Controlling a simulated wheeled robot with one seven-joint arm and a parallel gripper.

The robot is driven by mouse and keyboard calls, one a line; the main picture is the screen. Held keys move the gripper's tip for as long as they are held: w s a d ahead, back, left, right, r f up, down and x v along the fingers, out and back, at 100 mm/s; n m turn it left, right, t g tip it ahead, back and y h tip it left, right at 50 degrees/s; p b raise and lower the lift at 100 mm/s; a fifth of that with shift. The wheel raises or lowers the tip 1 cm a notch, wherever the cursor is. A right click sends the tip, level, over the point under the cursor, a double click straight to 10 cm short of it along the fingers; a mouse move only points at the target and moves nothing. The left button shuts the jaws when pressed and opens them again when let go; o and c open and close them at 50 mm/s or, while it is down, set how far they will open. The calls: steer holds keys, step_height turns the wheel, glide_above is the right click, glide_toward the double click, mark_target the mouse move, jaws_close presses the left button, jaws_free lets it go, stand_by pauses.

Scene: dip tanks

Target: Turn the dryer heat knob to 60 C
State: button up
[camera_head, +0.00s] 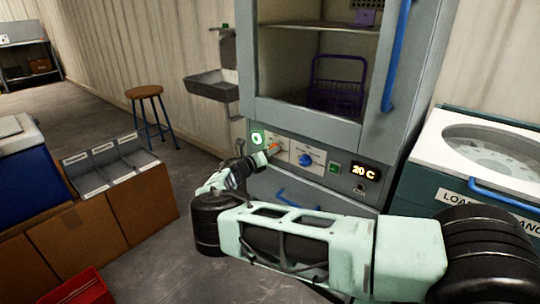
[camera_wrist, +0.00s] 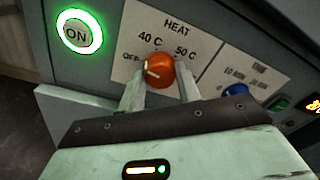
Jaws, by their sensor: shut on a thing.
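The orange heat knob (camera_wrist: 160,67) sits on a white plate marked HEAT, with OFF, 40 C and 50 C legible around it; no 60 C label shows. A pale pointer line on the knob lies on its left side, toward OFF. My gripper (camera_wrist: 158,80) is shut on the knob, one finger at each side. In the head view my gripper (camera_head: 265,155) reaches the left part of the dryer panel, and the knob (camera_head: 274,148) shows just beyond it. The dryer (camera_head: 330,122) has a display (camera_head: 364,172) reading 20 C.
A lit green ON button (camera_wrist: 78,32) is left of the knob. A blue knob (camera_head: 305,160) and a green button (camera_head: 334,167) are to its right. A blue door handle (camera_head: 397,55) stands above the panel. A white-topped tank (camera_head: 450,150) is at the right.

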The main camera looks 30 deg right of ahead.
steer(key=m+b, duration=1.2)
steer(key=m, duration=0.4)
steer(key=m+t+b, duration=0.1)
steer(key=m+b, duration=1.2)
steer(key=m, duration=0.4)
steer(key=shift+s+f+y, duration=0.15)
steer(key=shift+s+y, duration=0.05)
steer(key=shift+y, duration=0.1)
steer(key=shift+b, duration=0.3)
steer(key=o, duration=1)
steer(key=shift+c, duration=0.2)
